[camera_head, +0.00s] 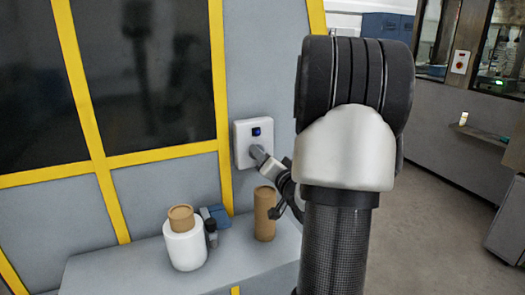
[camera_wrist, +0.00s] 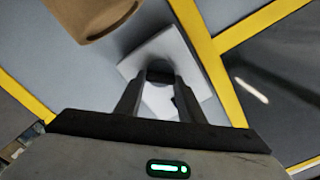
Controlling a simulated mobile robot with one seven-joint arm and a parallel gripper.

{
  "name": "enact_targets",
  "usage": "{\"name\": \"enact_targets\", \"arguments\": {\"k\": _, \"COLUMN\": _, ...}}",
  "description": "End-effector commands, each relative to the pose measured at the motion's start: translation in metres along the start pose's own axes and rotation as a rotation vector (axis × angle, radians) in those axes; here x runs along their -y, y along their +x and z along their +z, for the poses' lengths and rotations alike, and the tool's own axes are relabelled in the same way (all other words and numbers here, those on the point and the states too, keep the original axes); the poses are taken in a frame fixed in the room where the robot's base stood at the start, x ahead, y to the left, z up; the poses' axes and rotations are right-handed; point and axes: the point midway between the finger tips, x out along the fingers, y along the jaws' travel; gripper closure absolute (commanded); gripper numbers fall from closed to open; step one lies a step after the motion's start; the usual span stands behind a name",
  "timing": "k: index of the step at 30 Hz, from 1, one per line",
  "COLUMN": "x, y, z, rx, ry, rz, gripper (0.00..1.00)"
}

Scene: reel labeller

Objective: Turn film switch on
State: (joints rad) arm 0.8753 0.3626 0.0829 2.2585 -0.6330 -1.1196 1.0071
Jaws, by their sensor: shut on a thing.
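In the wrist view the white box (camera_wrist: 172,48) appears tilted, just beyond my fingertips. My gripper (camera_head: 258,154) reaches the lower part of the box in the head view.
A brown cardboard tube (camera_head: 265,213) stands on the grey ledge (camera_head: 125,272) just below my gripper. A white roll (camera_head: 185,246) with a brown core stands further left, beside a small blue and dark device (camera_head: 216,218). Yellow frame bars (camera_head: 221,120) run left of the box.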

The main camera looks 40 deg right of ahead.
Motion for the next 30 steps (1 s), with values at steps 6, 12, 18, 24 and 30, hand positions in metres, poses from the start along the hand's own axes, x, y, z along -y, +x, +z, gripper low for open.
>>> {"name": "enact_targets", "arguments": {"k": 6, "x": 0.0012, "y": 0.0005, "z": -0.0027, "rx": 0.000, "ry": 0.206, "rz": 0.000, "gripper": 0.87}}
{"name": "enact_targets", "arguments": {"k": 12, "x": 0.0004, "y": 0.0006, "z": -0.0025, "rx": -0.001, "ry": 0.396, "rz": -0.001, "gripper": 0.87}}
{"name": "enact_targets", "arguments": {"k": 18, "x": -0.0006, "y": 0.0006, "z": -0.0022, "rx": -0.002, "ry": 0.569, "rz": -0.001, "gripper": 0.87}}
{"name": "enact_targets", "arguments": {"k": 24, "x": -0.0017, "y": 0.0005, "z": -0.0015, "rx": -0.002, "ry": 0.708, "rz": -0.001, "gripper": 0.87}}
{"name": "enact_targets", "arguments": {"k": 30, "x": -0.0020, "y": 0.0008, "z": -0.0003, "rx": -0.001, "ry": 0.798, "rz": -0.003, "gripper": 0.87}}
